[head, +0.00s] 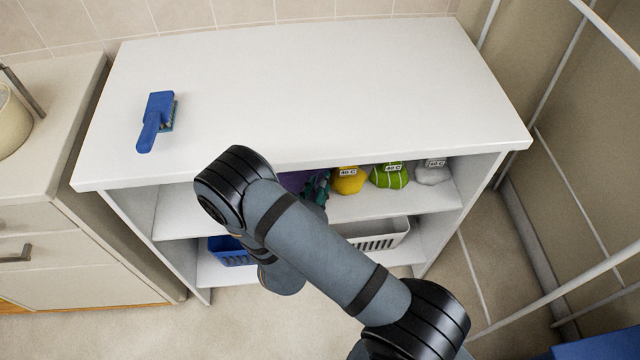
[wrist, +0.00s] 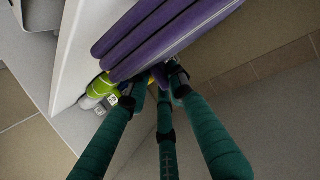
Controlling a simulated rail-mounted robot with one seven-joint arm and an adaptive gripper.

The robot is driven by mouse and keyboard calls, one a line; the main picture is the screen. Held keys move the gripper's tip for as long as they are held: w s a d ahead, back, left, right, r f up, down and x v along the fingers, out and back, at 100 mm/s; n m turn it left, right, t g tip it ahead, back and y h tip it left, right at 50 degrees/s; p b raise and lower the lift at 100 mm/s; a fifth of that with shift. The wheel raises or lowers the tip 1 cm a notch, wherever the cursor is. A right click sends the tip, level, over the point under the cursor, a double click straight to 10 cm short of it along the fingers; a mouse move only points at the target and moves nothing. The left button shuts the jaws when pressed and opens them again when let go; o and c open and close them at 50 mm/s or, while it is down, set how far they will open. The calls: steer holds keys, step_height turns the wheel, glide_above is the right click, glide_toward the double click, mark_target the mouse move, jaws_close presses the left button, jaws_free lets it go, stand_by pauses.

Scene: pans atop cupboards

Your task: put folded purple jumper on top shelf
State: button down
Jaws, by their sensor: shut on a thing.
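The folded purple jumper (wrist: 165,40) shows large in the wrist view as several stacked purple folds. In the head view only a small purple part (head: 293,181) shows, under the front edge of the white unit's top. My gripper (wrist: 163,76), with teal fingers, is shut on the jumper's near edge. In the head view my gripper (head: 317,188) is in front of the upper inside shelf (head: 375,205), left of the bags, partly hidden by my arm. I cannot tell whether the jumper touches the shelf. The unit's top surface (head: 330,90) is mostly bare.
A blue brush (head: 157,120) lies on the unit's top at left. Yellow (head: 348,181), green (head: 389,176) and grey (head: 433,173) bags stand on the upper inside shelf. A white basket (head: 385,236) and a blue basket (head: 228,251) are on the lower shelf.

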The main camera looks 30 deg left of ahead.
steer(key=shift+f, duration=0.3)
steer(key=c, duration=1.5)
jaws_free()
steer(key=shift+r, duration=0.15)
steer(key=shift+r+p, duration=0.3)
steer(key=shift+r, duration=0.05)
steer(key=v, duration=1.2)
steer(key=shift+r, duration=0.15)
